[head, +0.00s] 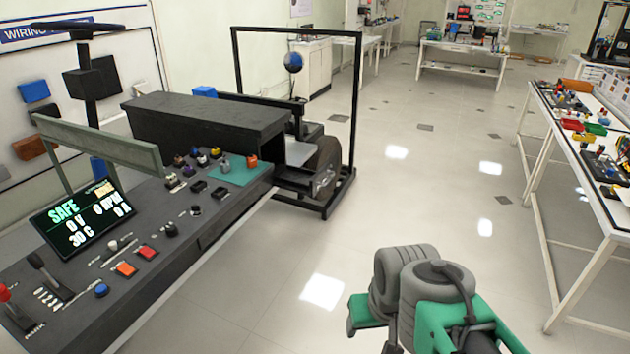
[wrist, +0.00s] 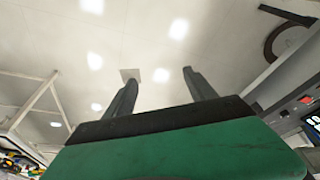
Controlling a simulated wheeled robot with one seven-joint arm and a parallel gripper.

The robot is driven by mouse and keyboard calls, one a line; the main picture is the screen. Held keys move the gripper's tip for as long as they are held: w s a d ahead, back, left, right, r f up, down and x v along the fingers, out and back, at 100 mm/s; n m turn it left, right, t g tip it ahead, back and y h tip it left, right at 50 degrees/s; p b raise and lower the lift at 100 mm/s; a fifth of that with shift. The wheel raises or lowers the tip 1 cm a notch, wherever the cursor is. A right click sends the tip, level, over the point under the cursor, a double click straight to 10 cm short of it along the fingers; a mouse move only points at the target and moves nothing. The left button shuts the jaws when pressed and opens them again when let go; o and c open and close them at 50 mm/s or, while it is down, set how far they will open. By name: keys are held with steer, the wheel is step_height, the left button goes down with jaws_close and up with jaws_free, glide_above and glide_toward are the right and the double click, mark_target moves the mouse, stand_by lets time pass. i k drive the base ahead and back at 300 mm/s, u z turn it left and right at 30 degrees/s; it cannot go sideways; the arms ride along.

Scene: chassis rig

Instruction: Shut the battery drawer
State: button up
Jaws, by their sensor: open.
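My gripper (wrist: 158,76) shows in the wrist view with its two dark fingers apart and only pale floor behind them. In the head view my green and grey arm is at the lower right, over open floor and well apart from the console. I cannot pick out the battery drawer for certain. The dark control console (head: 150,235) fills the left of the head view, and a faint panel outline shows on its front side. The black-framed rig (head: 359,110) stands behind it, with grey and dark parts low inside.
The console top carries a lit screen (head: 82,217) reading SAFE, coloured buttons and a teal mat (head: 236,172). A long dark box (head: 205,122) stands at its back. A white-legged workbench (head: 600,190) stands at the right. The floor between is clear.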

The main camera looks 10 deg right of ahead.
mark_target(290, 178)
steer(key=u, duration=0.5)
steer(key=i, duration=0.75)
steer(key=u, duration=0.45)
steer(key=i, duration=1.55)
steer(key=z, duration=0.25)
